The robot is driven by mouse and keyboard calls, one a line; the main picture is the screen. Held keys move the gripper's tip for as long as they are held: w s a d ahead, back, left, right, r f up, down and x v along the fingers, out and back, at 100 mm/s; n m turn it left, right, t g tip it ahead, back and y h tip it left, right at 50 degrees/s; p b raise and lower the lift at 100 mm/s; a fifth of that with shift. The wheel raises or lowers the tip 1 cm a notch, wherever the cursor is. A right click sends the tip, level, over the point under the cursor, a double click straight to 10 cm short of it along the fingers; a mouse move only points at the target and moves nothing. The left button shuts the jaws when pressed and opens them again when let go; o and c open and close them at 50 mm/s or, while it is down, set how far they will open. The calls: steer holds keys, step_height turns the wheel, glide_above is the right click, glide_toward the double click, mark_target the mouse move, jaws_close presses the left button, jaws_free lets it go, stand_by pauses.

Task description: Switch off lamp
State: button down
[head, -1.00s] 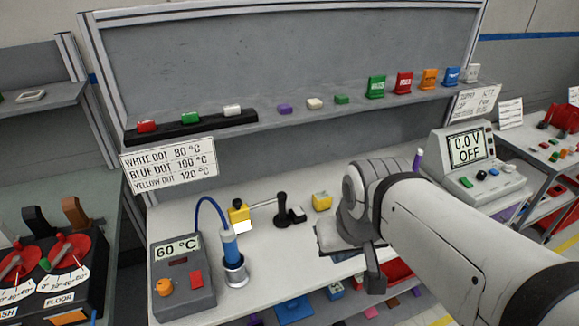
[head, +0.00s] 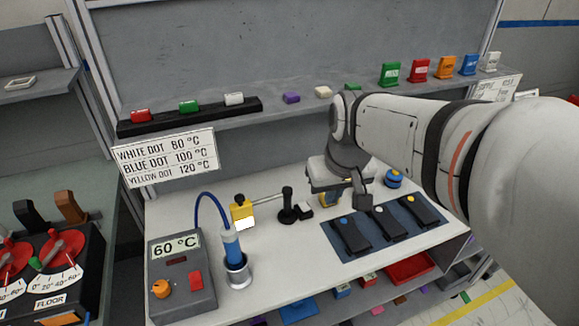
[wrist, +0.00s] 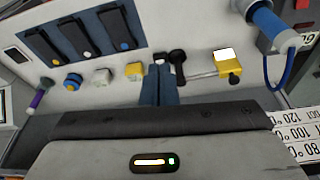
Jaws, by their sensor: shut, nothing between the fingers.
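The lamp is a yellow head (head: 240,211) with a bright white face, joined by a thin silver rod to a black stand (head: 287,207). A small block with a white top (head: 304,211) sits beside the stand's base. In the wrist view the lamp head (wrist: 228,66) is right of my gripper (wrist: 160,70), its face bright white. My gripper is shut and empty. Its fingertips overlap the view just below the white-topped block (wrist: 165,57), left of the black stand (wrist: 178,62); contact cannot be told. The fingertips are not clear in the head view.
A grey 60 °C box (head: 180,282) and a blue tool in a metal holder (head: 235,268) stand left. A dark mat (head: 345,253) with several black devices lies right. A yellow block (wrist: 134,70) is close left of my fingers. A shelf runs behind.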

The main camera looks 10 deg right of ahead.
steer(key=n+b, duration=0.2)
steer(key=b, duration=0.1)
glide_above(306, 207)
steer(key=s, duration=0.2)
step_height(306, 207, down, 8)
steer(key=shift+r+g, duration=0.25)
steer(key=shift+g, duration=0.15)
steer(key=shift+d, duration=0.1)
steer(key=x, duration=0.4)
steer(key=s+p+x, duration=0.1)
steer(key=x, duration=0.7)
steer(key=shift+s+f, duration=0.1)
steer(key=shift+f, duration=0.4)
steer(key=shift+s+f, duration=0.1)
steer(key=shift+f, duration=0.45)
steer(key=shift+f, duration=0.1)
